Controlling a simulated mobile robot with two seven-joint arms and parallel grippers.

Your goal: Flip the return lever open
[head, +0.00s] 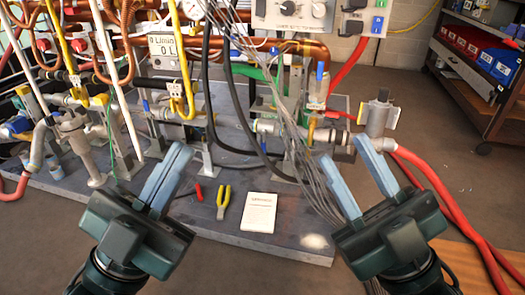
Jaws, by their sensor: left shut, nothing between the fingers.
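No label marks the return lever, so I cannot tell which handle it is. Small blue-handled parts show on the pipework, one upright at the right (320,71) and one at the left centre (146,106). Yellow handles or tubes (187,93) also stand among the pipes. My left gripper (181,150) is shut and empty, in front of the pipe rig over the grey base. My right gripper (344,149) is open and empty, with its fingertips in front of the grey valve body (377,116) at the rig's right end; contact cannot be told.
Red pliers (199,193), yellow pliers (223,203) and a white booklet (259,212) lie on the grey base plate (215,222). Grey cables (287,130) hang in the middle. Red hoses (447,195) run along the right floor. A shelf cart (480,70) stands back right.

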